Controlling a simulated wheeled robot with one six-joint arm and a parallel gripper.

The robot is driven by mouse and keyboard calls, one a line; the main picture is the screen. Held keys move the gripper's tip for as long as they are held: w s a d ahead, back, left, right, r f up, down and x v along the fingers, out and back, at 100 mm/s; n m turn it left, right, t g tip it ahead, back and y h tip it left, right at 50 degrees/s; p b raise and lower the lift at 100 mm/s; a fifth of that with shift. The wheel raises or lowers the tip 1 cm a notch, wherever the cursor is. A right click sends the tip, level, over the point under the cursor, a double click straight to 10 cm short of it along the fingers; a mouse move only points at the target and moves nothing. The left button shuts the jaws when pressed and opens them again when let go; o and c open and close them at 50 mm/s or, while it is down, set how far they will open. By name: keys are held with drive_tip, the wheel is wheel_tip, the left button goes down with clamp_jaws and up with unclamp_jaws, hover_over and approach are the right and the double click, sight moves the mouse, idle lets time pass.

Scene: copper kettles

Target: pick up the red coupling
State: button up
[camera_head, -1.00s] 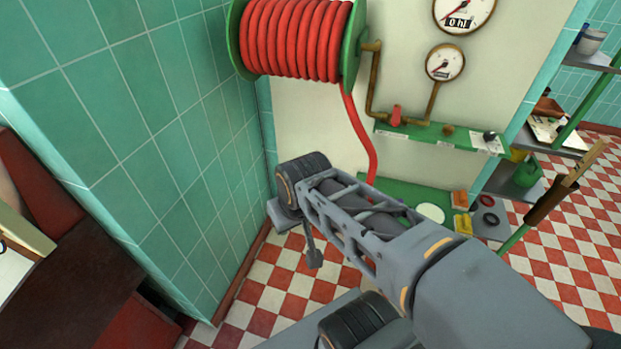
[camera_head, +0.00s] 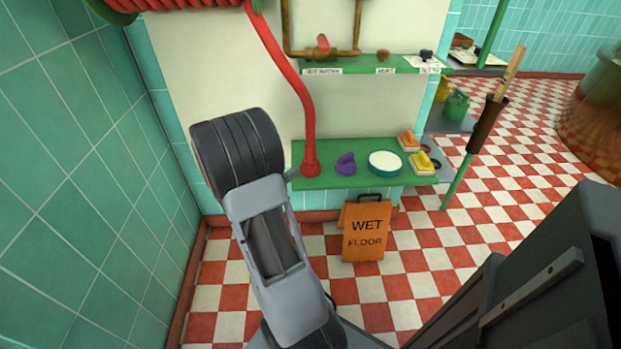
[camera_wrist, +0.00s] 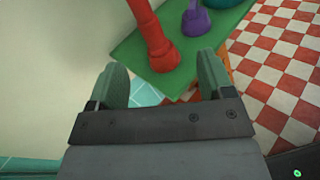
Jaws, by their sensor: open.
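The red coupling (camera_head: 310,167) is the flared red end at the bottom of the red hose. It stands upright on a low green shelf (camera_head: 330,182) against the wall. In the wrist view the coupling (camera_wrist: 165,57) is just ahead, in line with the space between the fingers. My gripper (camera_wrist: 163,66) is open, with one green finger on each side and nothing held. The coupling seems to be beyond the fingertips; I cannot tell the exact distance. In the head view my arm's end hides most of the gripper.
A purple piece (camera_head: 345,164) stands close to the coupling's right, then a round teal dish (camera_head: 385,162) and orange and yellow brushes (camera_head: 421,160). Above is another green shelf (camera_head: 350,65) with pipes. An orange wet-floor sign (camera_head: 366,230) stands below the lower shelf's front.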

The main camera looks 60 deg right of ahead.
sight(307, 153)
drive_tip(key=d+f+n+b, duration=0.1)
drive_tip(key=d, duration=0.2)
drive_tip(key=d+f+n+t+h+b, duration=0.1)
drive_tip(key=d+f, duration=0.1)
drive_tip(key=d, duration=0.1)
drive_tip(key=w+d+f, duration=0.1)
drive_tip(key=d, duration=0.3)
drive_tip(key=shift+f+n+t+b, duration=0.25)
drive_tip(key=shift+n+t+b, duration=0.05)
drive_tip(key=shift+n+b, duration=0.1)
drive_tip(key=shift+s+d+f+b, duration=0.1)
drive_tip(key=shift+d+b, duration=0.35)
drive_tip(key=shift+d, duration=1.15)
drive_tip(key=shift+s+d+f+b, duration=0.1)
drive_tip(key=shift+d+b, duration=0.35)
drive_tip(key=shift+d, duration=1.1)
drive_tip(key=shift+c, duration=0.2)
drive_tip(key=shift+r, duration=0.1)
drive_tip(key=c, duration=0.9)
